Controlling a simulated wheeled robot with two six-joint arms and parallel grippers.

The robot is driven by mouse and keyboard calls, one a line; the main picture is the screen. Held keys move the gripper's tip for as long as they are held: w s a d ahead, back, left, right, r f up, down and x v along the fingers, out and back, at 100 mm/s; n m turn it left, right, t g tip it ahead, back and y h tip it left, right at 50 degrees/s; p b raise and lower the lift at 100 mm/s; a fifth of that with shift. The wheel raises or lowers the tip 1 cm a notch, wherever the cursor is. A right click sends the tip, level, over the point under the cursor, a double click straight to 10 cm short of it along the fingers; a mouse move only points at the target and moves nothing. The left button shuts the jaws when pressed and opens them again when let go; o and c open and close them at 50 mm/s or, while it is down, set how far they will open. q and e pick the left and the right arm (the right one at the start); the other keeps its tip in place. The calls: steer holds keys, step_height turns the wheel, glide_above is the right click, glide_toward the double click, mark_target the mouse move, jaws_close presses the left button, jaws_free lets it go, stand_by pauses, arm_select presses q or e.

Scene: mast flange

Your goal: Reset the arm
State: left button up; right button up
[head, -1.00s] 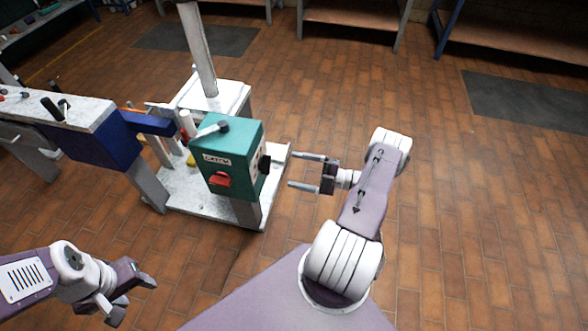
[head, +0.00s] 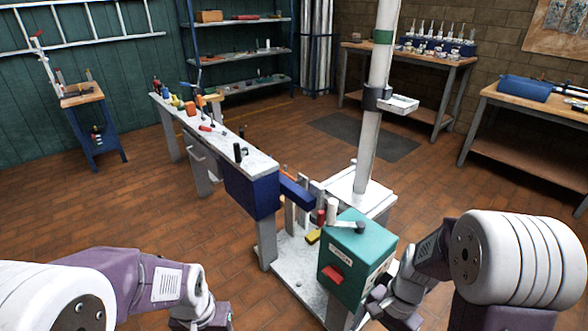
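My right arm comes in from the lower right, with white rounded joints and purple links. Its gripper (head: 376,298) is low beside the right face of a green box (head: 355,256) with a red knob on its front. The fingers are small and partly hidden, so I cannot tell their opening or whether they touch the box. My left arm comes in from the lower left, bent, and its gripper (head: 207,317) hangs at the bottom edge of the picture, partly cut off. Its opening is unclear.
The green box stands by a white base plate (head: 290,262) and a tall grey mast (head: 375,110) with a small white tray (head: 399,104). A long bench (head: 232,143) with tools runs to the back left. Workbenches line the back right. Brown tiled floor (head: 130,205) is open at left.

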step_height(320, 180, up, 30)
steer(key=a+n+t+h+p, duration=0.1)
steer(key=n+p, duration=0.8)
steer(key=p, duration=1.8)
steer(key=shift+n+t+h, duration=0.4)
steer(key=shift+t+h, duration=0.2)
steer(key=shift+t, duration=0.3)
